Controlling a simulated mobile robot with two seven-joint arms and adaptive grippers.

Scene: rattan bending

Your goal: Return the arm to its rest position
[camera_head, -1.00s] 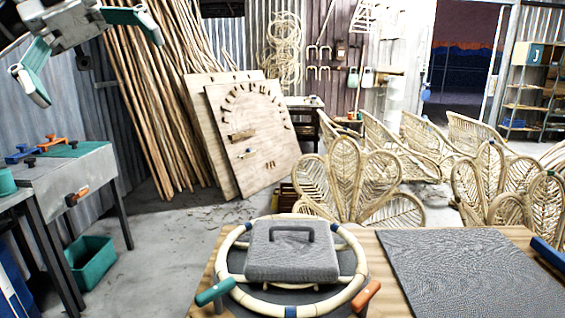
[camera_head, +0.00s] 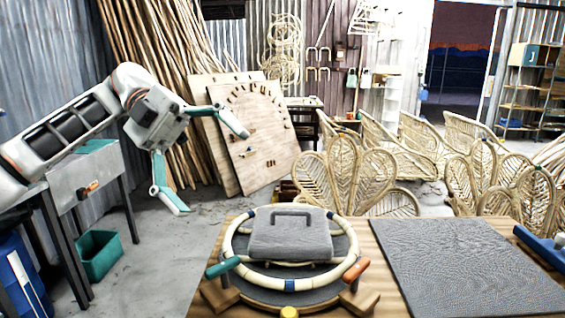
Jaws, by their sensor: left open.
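My left arm comes in from the left edge. My left gripper (camera_head: 208,162) is open and empty, with its teal-and-white fingers spread wide. It hangs in the air to the upper left of the wooden bench (camera_head: 217,252), apart from everything on it. On the bench a round rattan hoop (camera_head: 242,275) lies around a grey block with a handle (camera_head: 290,240). A teal handle (camera_head: 222,267) is at the hoop's left and an orange handle (camera_head: 356,269) at its right. My right gripper does not show.
A grey mat (camera_head: 465,265) covers the bench's right part. A side table (camera_head: 95,170) and a teal bin (camera_head: 98,254) stand at left, partly behind my arm. Rattan poles (camera_head: 150,50) and a pegged board (camera_head: 250,145) lean behind. Rattan chairs (camera_head: 375,180) stand beyond the bench.

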